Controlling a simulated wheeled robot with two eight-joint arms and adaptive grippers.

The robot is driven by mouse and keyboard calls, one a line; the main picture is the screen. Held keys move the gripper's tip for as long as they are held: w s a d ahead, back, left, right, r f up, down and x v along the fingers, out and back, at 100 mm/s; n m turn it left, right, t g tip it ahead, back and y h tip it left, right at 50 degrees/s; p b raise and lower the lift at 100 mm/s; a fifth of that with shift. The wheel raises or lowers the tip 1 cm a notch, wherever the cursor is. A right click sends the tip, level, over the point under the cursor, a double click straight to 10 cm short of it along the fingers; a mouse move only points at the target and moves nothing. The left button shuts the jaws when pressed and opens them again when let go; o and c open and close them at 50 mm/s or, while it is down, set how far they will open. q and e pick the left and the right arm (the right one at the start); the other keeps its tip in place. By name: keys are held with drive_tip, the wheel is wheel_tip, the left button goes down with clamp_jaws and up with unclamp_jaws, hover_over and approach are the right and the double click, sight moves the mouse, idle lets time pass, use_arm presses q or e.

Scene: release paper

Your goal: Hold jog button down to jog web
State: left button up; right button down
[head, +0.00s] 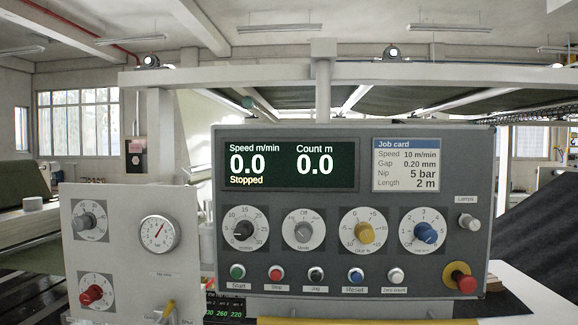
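The jog button (316,274) is a small black button in the bottom row of the grey control panel (350,140). It sits between the red Stop button (275,273) and the blue Reset button (355,275). The panel's display (289,165) reads speed 0.0 m/min, count 0.0 m and "Stopped". The job card (406,165) lists speed 10 m/min, gap 0.20 mm, nip 5 bar and length 2 m. Neither gripper is in view, and nothing touches the jog button.
A green Start button (237,272), a white zero count button (395,275) and a red emergency knob (461,279) share the panel. Several dials sit above. A light side panel (130,205) with a gauge (159,233) stands at left. The space before the panel looks clear.

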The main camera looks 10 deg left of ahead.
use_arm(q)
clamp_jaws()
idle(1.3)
